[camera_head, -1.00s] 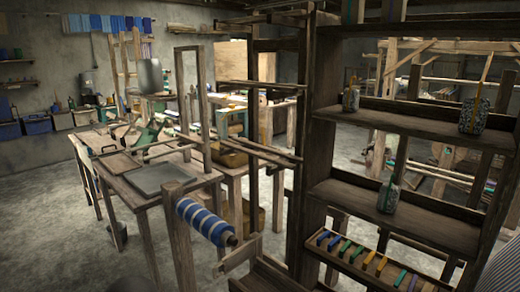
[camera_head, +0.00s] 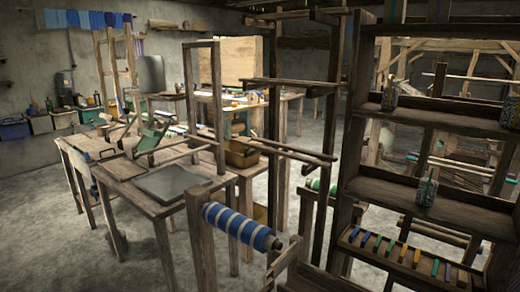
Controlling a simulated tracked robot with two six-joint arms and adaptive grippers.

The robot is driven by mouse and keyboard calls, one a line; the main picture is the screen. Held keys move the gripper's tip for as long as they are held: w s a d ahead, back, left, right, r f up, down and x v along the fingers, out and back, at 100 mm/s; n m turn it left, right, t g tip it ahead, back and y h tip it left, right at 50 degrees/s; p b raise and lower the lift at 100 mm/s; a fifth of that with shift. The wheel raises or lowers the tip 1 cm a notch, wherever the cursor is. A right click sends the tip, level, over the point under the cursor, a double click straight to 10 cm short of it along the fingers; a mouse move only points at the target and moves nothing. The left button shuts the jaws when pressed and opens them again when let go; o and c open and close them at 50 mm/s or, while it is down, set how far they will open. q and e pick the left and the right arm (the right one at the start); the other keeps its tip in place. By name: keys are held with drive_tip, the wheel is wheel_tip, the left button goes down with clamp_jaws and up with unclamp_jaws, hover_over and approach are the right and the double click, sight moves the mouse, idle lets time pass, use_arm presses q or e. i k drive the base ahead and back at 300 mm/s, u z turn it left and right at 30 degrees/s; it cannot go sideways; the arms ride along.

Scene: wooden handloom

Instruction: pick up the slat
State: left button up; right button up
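Neither of my grippers is in view. I cannot tell which piece is the slat, as many thin wooden pieces show. Long thin wooden bars (camera_head: 292,149) run level at the upright frame in the middle, with another pair (camera_head: 290,85) higher up. Small coloured pieces (camera_head: 391,248) in blue, green and yellow lie in a row in a wooden tray at the bottom of the shelf on the right.
A wooden table (camera_head: 142,202) with a grey panel (camera_head: 172,182) stands left of centre. A blue-and-white striped roll (camera_head: 238,228) on posts is in front. A tall shelf (camera_head: 385,192) with patterned jars (camera_head: 427,191) blocks the right. Bare floor (camera_head: 60,235) lies at left.

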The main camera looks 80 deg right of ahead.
sight(323, 157)
drive_tip(key=i, duration=2.6)
drive_tip(key=z, duration=2.9)
drive_tip(key=i, duration=0.2)
drive_tip(key=z, duration=1.25)
drive_tip(key=i, duration=0.95)
drive_tip(key=u, duration=0.6)
